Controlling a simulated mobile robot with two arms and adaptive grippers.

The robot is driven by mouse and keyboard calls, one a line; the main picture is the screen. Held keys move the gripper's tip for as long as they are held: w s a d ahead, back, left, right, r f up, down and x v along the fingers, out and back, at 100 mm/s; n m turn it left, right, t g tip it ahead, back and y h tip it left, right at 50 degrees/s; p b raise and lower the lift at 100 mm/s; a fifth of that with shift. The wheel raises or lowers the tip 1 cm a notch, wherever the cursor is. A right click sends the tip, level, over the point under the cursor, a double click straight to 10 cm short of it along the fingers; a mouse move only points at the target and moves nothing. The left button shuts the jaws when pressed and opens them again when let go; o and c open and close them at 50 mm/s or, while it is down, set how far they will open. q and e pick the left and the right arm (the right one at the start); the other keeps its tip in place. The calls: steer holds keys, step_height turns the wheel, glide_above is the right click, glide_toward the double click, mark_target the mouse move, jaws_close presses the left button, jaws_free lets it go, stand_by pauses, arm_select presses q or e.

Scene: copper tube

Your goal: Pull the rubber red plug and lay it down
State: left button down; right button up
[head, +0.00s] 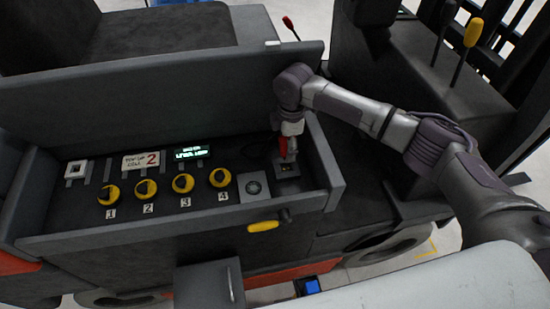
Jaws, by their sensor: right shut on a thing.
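A small red plug (283,147) shows at the right end of the open battery compartment. My right gripper (289,150) points down there and is shut on the red plug, just above a small square socket (287,170). The gripper and wrist hide part of the plug, and I cannot tell whether it touches the socket. My left gripper is not in view.
Several yellow-black caps (183,183), numbered 1 to 4, stand left of the plug. A yellow handle (263,226) sticks out in front.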

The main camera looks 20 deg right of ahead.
steer(key=shift+w+a, duration=0.1)
steer(key=shift+w, duration=0.05)
steer(key=w+a+b, duration=0.6)
steer(key=w+b, duration=0.1)
steer(key=b, duration=0.1)
stand_by(2.0)
steer(key=shift+w+a+r, duration=0.2)
steer(key=shift+r, duration=0.15)
stand_by(0.4)
steer(key=shift+f, duration=0.15)
